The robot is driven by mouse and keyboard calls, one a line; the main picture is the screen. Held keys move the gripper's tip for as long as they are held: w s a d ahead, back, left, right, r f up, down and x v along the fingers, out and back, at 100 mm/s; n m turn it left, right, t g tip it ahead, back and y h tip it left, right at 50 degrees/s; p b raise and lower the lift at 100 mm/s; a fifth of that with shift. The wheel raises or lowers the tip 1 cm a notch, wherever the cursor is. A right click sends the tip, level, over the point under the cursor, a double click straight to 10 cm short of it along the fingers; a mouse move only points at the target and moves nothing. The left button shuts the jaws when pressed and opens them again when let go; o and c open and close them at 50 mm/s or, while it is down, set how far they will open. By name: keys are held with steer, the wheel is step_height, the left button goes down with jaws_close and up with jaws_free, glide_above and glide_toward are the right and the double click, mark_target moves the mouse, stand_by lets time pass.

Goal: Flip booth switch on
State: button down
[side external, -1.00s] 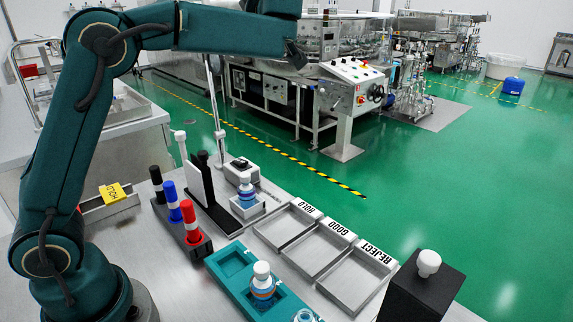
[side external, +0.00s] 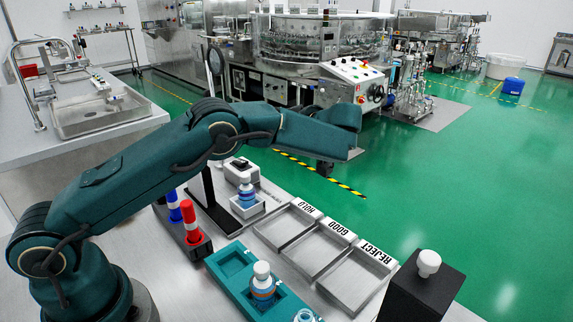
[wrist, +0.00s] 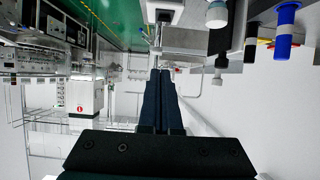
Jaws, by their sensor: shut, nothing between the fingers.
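The booth switch looks to be the black rocker on a small light-grey box (side external: 238,168) at the back of the bench, just behind a bottle in a white holder. In the wrist view a white box with a dark rocker (wrist: 165,14) sits at the top edge, beyond my fingertips. I cannot tell which way the rocker is set. My gripper (wrist: 160,72) is shut and empty, apart from the box. In the side view it is mostly hidden by my arm; a dark tip (side external: 325,168) shows below the wrist, right of the switch box.
A blue-banded bottle (side external: 246,190) stands close in front of the box. A black upright stand (side external: 211,195) and a rack with blue and red pens (side external: 190,222) are to the left. Empty HOLD, GOOD and REJECT trays (side external: 322,250) lie right. A teal tray (side external: 232,262) holds another bottle.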

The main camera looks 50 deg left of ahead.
glide_above(250, 171)
steer(key=f, duration=0.4)
steer(key=shift+s+a, duration=0.1)
steer(key=shift+a, duration=0.25)
step_height(250, 171, down, 3)
steer(key=shift+a+f, duration=0.1)
steer(key=shift+f, duration=0.55)
steer(key=shift+d+f+y, duration=0.4)
steer(key=shift+f+y, duration=0.25)
steer(key=shift+y, duration=0.15)
steer(key=shift+r, duration=0.2)
steer(key=shift+r, duration=0.7)
